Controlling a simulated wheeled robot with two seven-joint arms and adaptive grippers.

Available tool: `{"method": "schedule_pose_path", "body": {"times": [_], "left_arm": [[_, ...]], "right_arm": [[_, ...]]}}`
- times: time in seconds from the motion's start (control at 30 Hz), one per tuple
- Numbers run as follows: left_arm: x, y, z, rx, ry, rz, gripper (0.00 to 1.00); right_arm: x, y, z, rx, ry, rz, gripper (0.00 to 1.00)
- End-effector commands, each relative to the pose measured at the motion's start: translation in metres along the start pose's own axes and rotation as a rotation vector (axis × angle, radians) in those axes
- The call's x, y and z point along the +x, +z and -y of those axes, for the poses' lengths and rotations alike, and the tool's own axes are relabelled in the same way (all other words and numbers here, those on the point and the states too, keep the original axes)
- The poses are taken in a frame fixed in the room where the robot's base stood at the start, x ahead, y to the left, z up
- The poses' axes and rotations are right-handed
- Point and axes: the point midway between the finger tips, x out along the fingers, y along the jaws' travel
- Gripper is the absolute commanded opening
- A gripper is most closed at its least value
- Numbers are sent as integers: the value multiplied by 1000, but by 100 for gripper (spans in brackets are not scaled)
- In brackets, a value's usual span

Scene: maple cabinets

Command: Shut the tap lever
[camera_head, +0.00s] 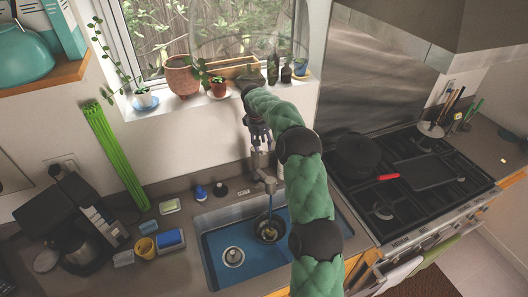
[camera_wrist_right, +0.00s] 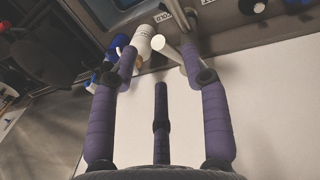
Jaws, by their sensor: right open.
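The tap (camera_head: 267,181) stands at the back edge of the blue sink (camera_head: 214,247). A thin blue stream, apparently water, hangs below its spout toward the basin. My right gripper (camera_head: 258,137) is just above and behind the tap, near the wall, pointing down. In the right wrist view the right gripper (camera_wrist_right: 159,62) has its fingers spread apart and empty. A pale cylinder (camera_wrist_right: 144,38) and a pale rod, apparently the tap lever (camera_wrist_right: 168,48), show near the fingertips. I cannot tell whether any finger touches them. The lever is mostly hidden in the head view. My left gripper is not in view.
The window sill above holds several pots, including a terracotta one (camera_head: 183,77). The stove (camera_head: 410,185) with a black pan is at right.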

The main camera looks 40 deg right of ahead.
Motion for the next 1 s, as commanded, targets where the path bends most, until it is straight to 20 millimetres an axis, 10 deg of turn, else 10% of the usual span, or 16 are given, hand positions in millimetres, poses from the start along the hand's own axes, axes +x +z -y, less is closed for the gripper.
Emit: {"method": "schedule_pose_path", "body": {"times": [0.3, 0.73, 0.9, 1.0], "left_arm": [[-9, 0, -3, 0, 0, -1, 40], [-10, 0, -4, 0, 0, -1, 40], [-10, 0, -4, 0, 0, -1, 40], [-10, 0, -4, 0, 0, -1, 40]], "right_arm": [[45, 0, 0, 1, -1, 0, 47], [56, 0, 1, 0, -1, -1, 47], [56, 0, 1, 0, -1, -1, 4], [56, 0, 1, 0, -1, -1, 0]]}}
